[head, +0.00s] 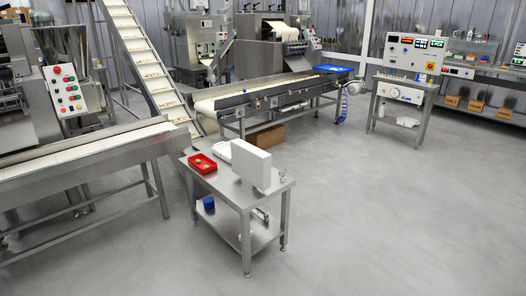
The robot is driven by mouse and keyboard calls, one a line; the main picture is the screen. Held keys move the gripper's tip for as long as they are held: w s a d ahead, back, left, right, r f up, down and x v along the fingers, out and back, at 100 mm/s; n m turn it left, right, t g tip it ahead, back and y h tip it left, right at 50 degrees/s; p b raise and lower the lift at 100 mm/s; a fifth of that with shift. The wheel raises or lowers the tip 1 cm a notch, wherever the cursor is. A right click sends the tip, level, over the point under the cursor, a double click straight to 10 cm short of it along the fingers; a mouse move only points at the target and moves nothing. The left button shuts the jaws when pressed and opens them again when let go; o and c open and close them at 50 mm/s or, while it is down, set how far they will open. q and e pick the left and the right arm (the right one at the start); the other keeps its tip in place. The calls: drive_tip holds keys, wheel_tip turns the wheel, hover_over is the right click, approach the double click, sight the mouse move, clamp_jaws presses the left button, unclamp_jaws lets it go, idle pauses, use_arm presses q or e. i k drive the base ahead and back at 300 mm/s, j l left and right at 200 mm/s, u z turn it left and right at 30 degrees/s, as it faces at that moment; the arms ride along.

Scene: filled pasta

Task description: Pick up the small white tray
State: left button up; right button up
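A small white tray (221,152) lies on the top of a small steel table (226,183) near the picture's centre. Its right part is hidden behind an upright white slab or box (251,166) on the same table. Neither of my grippers shows in the head view.
The small table has a lower shelf with a blue item (209,203) on it. A conveyor (90,150) stands to the left, and another conveyor (270,95) stands behind. An instrument stand (403,92) is at the back right. The grey floor (390,210) at the right is clear.

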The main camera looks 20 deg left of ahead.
sight(222, 150)
drive_tip(key=i+j+z, duration=0.2)
drive_tip(key=j, duration=0.2)
drive_tip(key=i+j+z, duration=0.2)
drive_tip(key=j, duration=0.15)
drive_tip(key=i+j+z, duration=0.15)
drive_tip(key=j, duration=0.3)
drive_tip(key=j+z, duration=0.2)
drive_tip(key=j, duration=0.2)
drive_tip(key=i+j, duration=0.1)
drive_tip(key=j, duration=0.4)
drive_tip(key=i+j, duration=0.15)
drive_tip(key=j, duration=0.3)
drive_tip(key=i+j+z, duration=0.1)
drive_tip(key=j, duration=0.4)
drive_tip(key=i+j, duration=0.1)
drive_tip(key=j, duration=0.4)
drive_tip(key=i+j, duration=0.1)
drive_tip(key=j, duration=0.35)
drive_tip(key=i+j, duration=0.1)
drive_tip(key=j, duration=0.4)
drive_tip(key=i+j+z, duration=0.1)
drive_tip(key=j, duration=0.4)
